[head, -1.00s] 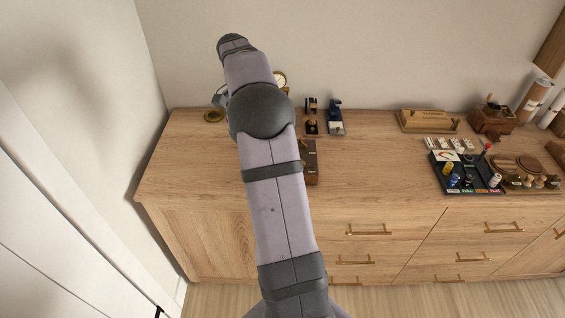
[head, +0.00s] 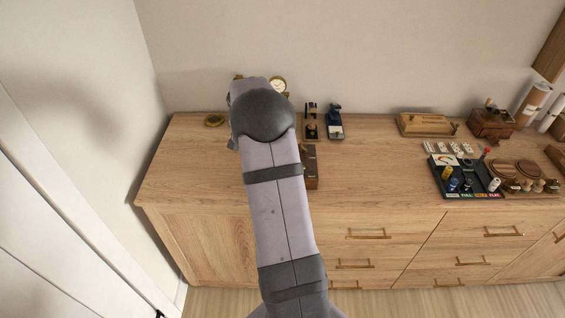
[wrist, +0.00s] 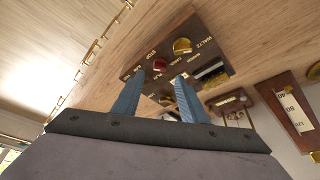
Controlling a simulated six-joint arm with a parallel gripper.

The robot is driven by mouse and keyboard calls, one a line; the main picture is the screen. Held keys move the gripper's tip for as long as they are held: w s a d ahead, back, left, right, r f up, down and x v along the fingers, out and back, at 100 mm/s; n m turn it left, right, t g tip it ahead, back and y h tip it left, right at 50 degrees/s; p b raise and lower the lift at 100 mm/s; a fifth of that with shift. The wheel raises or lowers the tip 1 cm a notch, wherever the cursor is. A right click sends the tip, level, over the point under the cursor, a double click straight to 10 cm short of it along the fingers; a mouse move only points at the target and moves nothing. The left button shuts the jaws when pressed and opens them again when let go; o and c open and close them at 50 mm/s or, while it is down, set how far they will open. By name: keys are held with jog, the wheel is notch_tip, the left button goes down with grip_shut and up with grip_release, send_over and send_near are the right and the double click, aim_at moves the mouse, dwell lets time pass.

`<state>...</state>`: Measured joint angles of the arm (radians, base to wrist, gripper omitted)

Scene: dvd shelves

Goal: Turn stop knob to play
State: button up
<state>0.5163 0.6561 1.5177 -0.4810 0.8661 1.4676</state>
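A dark wooden panel (wrist: 200,40) with white lettering shows in the wrist view. A red knob (wrist: 158,64) sits near the STOP and PLAY labels, and a gold knob (wrist: 182,46) sits near the WALTZ and MARCH labels. The pointing direction of the red knob is too small to tell. My gripper (wrist: 159,76) is open, its two blue fingers apart and pointing toward the panel near the red knob, with nothing seen between the tips. In the head view the brown box (head: 311,168) is partly hidden behind my arm, and my gripper is hidden.
A brass clock (head: 278,86) stands behind my arm, and a brass dish (head: 214,120) lies to its left. Two small dark devices (head: 334,122) stand right of the arm. The cabinet top between is clear.

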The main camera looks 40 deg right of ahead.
jog(key=shift+p+x, duration=1)
jog(key=shift+x, duration=1.85)
grip_shut()
